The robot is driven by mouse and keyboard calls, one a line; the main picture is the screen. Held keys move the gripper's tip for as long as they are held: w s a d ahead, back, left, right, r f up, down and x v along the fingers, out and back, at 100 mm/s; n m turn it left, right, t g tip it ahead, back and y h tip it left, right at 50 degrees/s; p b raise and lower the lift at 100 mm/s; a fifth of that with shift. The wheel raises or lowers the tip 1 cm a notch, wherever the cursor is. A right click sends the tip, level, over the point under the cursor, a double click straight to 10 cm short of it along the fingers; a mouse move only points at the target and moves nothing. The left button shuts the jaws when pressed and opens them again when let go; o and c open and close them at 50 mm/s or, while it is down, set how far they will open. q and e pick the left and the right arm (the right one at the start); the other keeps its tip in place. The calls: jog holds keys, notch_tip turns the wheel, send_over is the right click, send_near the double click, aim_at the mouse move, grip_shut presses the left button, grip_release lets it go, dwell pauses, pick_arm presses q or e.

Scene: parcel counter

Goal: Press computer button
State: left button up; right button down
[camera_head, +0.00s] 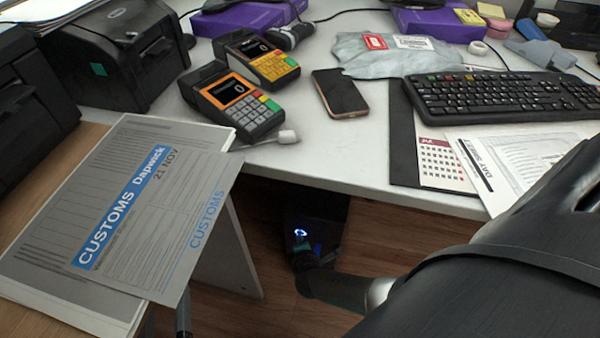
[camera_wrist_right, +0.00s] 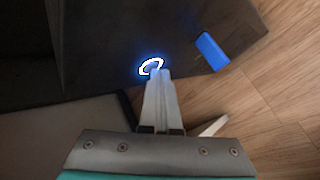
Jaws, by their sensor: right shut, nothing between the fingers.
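The computer (camera_head: 325,222) is a dark case on the floor under the white desk. Its button is a ring glowing white and blue (camera_head: 300,232). It also shows in the right wrist view (camera_wrist_right: 151,66). My right gripper (camera_head: 302,248) reaches down under the desk to the front of the computer. Its fingers (camera_wrist_right: 158,74) are shut with nothing between them. The fingertips overlap the lower edge of the ring in the right wrist view; whether they touch it I cannot tell. I do not see my left gripper.
The white desk's front edge (camera_head: 370,188) is above the computer. A customs paper stack (camera_head: 170,160) overhangs the wooden surface at left. Card terminals (camera_head: 238,100), a phone (camera_head: 340,92) and a keyboard (camera_head: 500,96) lie on the desk. A blue part (camera_wrist_right: 211,50) is on the computer's face.

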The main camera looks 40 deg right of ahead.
jog(key=shift+s+a, duration=0.3)
jog(key=shift+a, duration=0.1)
jog(key=shift+s+a, duration=0.1)
jog(key=shift+s+a, duration=1.55)
jog(key=shift+a, duration=0.3)
